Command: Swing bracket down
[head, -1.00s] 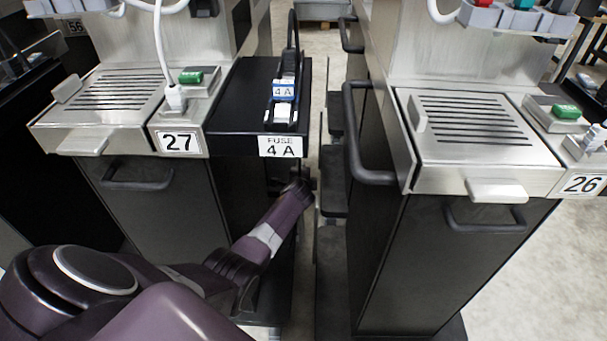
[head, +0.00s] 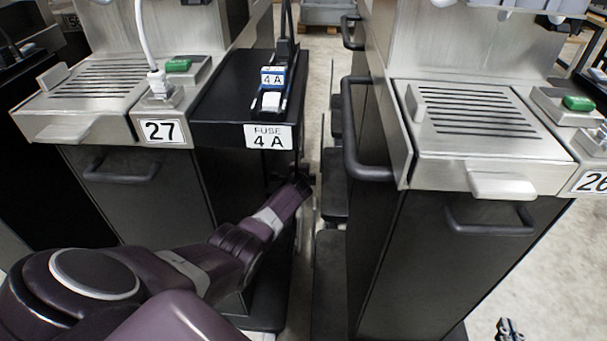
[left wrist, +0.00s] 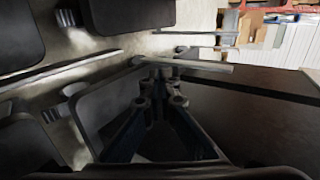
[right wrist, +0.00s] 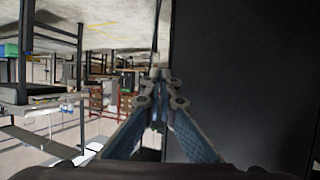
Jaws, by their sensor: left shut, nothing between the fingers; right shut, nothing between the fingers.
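In the left wrist view the left gripper (left wrist: 162,82) is shut and empty beside dark panels. My right gripper (head: 510,328) is low at the right front. It is shut and empty in the right wrist view (right wrist: 160,78), near a dark panel.
Station 27 (head: 60,133) stands at left, station 26 (head: 485,150) at right. A black handle (head: 352,140) juts from station 26 into the narrow gap between them. Black plates (head: 333,195) stick out in that gap. Open floor (head: 555,270) lies at right.

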